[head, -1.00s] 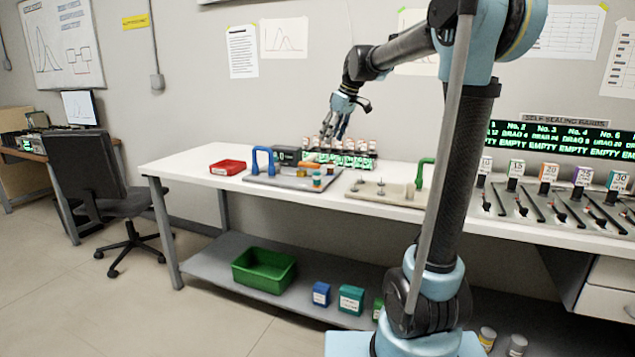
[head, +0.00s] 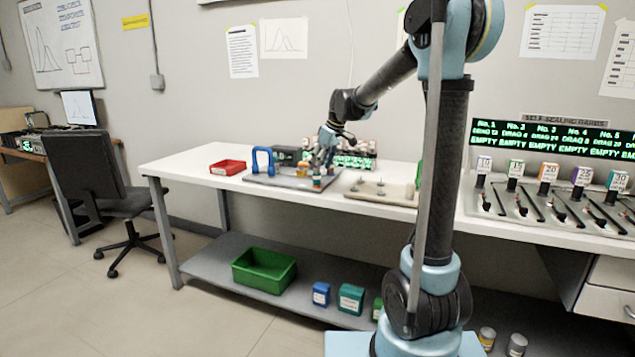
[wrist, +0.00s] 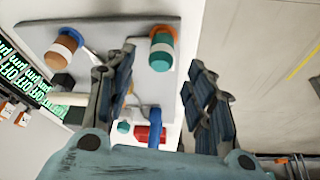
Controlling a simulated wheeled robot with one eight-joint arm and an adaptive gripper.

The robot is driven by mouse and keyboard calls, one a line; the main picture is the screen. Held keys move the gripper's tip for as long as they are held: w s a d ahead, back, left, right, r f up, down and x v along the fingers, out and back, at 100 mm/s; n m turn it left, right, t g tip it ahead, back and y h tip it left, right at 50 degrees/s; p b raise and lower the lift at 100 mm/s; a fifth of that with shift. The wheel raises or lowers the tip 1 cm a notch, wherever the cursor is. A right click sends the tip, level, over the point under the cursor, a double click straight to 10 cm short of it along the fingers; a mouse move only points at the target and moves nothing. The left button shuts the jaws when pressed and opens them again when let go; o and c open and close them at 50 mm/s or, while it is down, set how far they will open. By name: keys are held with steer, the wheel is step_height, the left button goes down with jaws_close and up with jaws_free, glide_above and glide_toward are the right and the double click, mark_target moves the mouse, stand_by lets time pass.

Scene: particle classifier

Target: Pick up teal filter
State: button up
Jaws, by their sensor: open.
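The teal filter (wrist: 161,50) is a short teal cylinder with a white band and an orange end, on the grey plate (wrist: 95,28). In the head view the teal filter (head: 316,184) shows at the front of the plate, just under my gripper (head: 324,162). In the wrist view my gripper (wrist: 160,72) is open and empty. Its two fingers spread to either side, with the teal filter ahead of the gap, nearer the left finger. I cannot tell whether a finger touches it.
A brown filter with a blue end (wrist: 62,47) stands on the same plate. A blue handle (head: 262,160) rises at the plate's left, and a red tray (head: 228,167) lies farther left. A second plate (head: 380,191) with small posts is to the right.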

mark_target(317, 178)
steer(key=shift+x, duration=2.35)
steer(key=shift+c, duration=0.3)
steer(key=c, duration=1)
